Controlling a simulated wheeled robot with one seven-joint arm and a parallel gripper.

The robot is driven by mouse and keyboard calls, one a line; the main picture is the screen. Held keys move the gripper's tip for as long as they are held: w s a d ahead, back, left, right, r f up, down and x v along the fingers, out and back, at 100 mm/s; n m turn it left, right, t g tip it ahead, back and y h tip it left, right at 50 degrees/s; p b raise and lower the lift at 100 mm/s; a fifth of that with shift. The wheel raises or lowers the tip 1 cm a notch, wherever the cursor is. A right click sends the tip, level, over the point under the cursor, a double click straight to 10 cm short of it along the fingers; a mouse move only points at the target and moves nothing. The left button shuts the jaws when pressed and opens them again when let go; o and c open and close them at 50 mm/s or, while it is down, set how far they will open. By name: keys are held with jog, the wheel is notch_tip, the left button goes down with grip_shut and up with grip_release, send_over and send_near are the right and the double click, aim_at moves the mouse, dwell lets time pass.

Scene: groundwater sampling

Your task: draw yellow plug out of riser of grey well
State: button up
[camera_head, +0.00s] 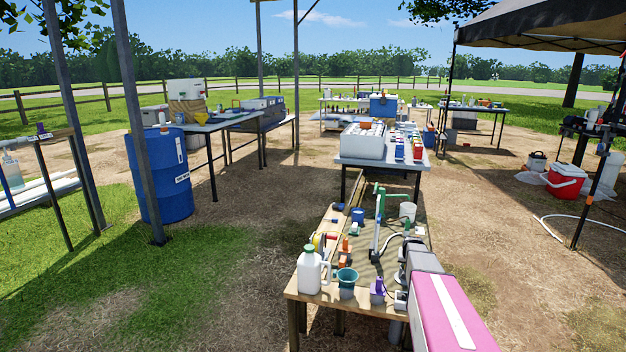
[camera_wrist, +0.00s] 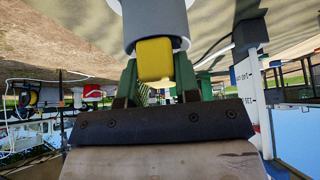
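In the wrist view the yellow plug (camera_wrist: 155,60) sticks out of the end of the grey riser (camera_wrist: 156,18), which comes in from the top edge. My gripper (camera_wrist: 156,72) has its two green fingers on either side of the plug, one left and one right. The fingers lie very close to the plug's sides; whether they press on it I cannot tell. The far part of the plug is hidden inside the riser. In the head view I cannot make out the plug, and my fingers do not show clearly beyond my pink and grey arm.
A white marked post (camera_wrist: 262,105) stands right of my gripper in the wrist view.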

jog(key=shift+c, duration=1.3)
jog(key=shift+r, duration=0.2)
jog(key=shift+r, duration=3.45)
jog(key=shift+a, duration=0.1)
